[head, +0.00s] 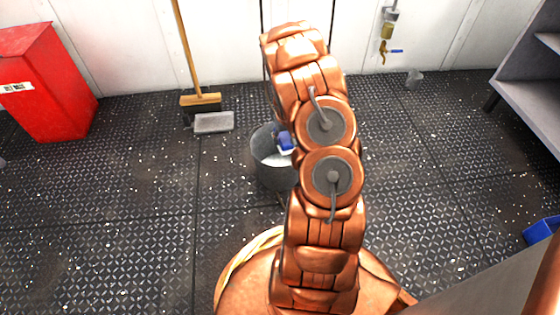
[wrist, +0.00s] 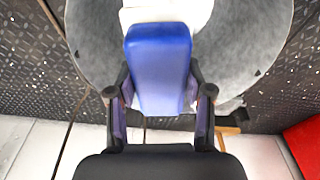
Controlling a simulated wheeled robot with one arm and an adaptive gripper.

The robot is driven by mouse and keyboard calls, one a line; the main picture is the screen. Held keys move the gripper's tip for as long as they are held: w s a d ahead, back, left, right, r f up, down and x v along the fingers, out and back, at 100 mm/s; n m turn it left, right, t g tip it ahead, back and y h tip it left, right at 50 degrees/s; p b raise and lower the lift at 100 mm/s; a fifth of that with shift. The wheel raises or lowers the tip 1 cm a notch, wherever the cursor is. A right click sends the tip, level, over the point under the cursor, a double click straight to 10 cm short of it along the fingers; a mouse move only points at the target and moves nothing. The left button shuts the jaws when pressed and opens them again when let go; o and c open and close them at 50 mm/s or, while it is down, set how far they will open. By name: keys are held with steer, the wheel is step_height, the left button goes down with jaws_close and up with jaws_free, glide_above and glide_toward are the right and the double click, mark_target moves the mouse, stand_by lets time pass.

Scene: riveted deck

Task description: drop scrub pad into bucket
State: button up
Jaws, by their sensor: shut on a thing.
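The scrub pad (wrist: 160,68) is a blue block with a white part at its far end. My gripper (wrist: 160,95) is shut on it, with a finger on each side. The grey metal bucket (wrist: 95,38) lies behind the pad in the wrist view. In the head view the bucket (head: 268,172) stands on the deck, its right side hidden by my arm. The blue and white pad (head: 285,140) shows there against the bucket's opening. My gripper is mostly hidden behind my arm in that view. I cannot tell the pad's exact height over the rim.
A red bin (head: 45,85) stands at the left. The deck left of the bucket is clear.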

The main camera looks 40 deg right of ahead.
steer(key=shift+f, duration=0.15)
steer(key=o, duration=1.3)
step_height(320, 180, up, 12)
steer(key=s, duration=0.1)
steer(key=shift+s+a, duration=0.35)
steer(key=shift+a, duration=0.05)
